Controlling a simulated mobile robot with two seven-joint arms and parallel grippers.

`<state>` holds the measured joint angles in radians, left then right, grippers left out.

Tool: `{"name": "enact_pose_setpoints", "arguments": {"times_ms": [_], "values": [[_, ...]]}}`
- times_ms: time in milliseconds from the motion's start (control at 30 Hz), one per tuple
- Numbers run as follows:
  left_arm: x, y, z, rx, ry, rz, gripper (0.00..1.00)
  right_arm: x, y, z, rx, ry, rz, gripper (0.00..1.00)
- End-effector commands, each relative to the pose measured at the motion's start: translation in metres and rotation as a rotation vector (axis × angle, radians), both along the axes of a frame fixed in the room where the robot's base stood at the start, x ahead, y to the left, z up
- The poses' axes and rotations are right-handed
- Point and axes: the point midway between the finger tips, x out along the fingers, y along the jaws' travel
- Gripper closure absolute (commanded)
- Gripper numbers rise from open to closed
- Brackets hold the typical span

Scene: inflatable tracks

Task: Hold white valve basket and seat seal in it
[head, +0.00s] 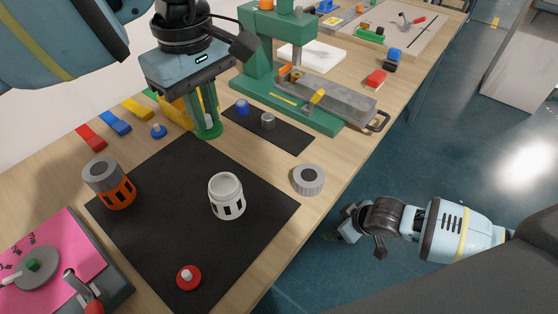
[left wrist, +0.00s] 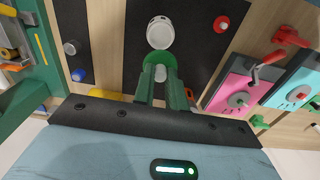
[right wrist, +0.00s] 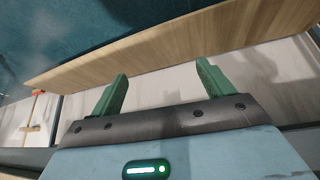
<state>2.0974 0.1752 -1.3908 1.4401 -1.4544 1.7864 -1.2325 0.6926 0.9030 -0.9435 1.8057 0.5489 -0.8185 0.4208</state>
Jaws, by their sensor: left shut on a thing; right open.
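The white valve basket (head: 227,203), an open-topped cup with dark slots, stands upright on the black mat (head: 160,235); the left wrist view also shows it (left wrist: 160,32). My left gripper (head: 206,125) is shut on the pale stem of a green disc, seemingly the seal (head: 209,132). It holds the disc downward near the mat's far edge, behind and apart from the basket. The left wrist view shows the stem between the fingers (left wrist: 160,73). My right gripper (head: 343,225) is beyond the table's right edge, open and empty in the right wrist view (right wrist: 160,88).
A red disc with a pale stem (head: 188,278), an orange basket with grey top (head: 110,188) and a grey ring cap (head: 308,180) lie around the white basket. A green press (head: 270,60) stands behind. A pink-topped fixture (head: 50,265) is at front left.

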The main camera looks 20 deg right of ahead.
Motion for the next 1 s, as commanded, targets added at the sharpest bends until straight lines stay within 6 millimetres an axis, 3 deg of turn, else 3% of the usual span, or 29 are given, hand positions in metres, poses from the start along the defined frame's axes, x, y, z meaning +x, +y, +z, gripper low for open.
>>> {"name": "enact_pose_setpoints", "arguments": {"times_ms": [100, 300, 500, 700, 833, 1000], "values": [[0.0, 0.0, 0.0, 0.0, 0.0, 0.0, 1.0, 0.023, -0.044, 0.021, -0.075, 0.005, -0.057, 0.2], [0.0, 0.0, 0.0, 0.0, 0.0, 0.0, 1.0, 0.048, -0.119, 0.06, -0.181, 0.017, -0.191, 0.2], [0.0, 0.0, 0.0, 0.0, 0.0, 0.0, 1.0, 0.06, -0.197, 0.109, -0.261, 0.023, -0.367, 0.2], [0.0, 0.0, 0.0, 0.0, 0.0, 0.0, 1.0, 0.066, -0.259, 0.162, -0.285, 0.003, -0.548, 0.2], [0.0, 0.0, 0.0, 0.0, 0.0, 0.0, 1.0, 0.093, -0.264, 0.205, -0.232, -0.075, -0.609, 0.2], [0.0, 0.0, 0.0, 0.0, 0.0, 0.0, 1.0, 0.141, -0.221, 0.245, -0.123, -0.199, -0.563, 0.2]]}}
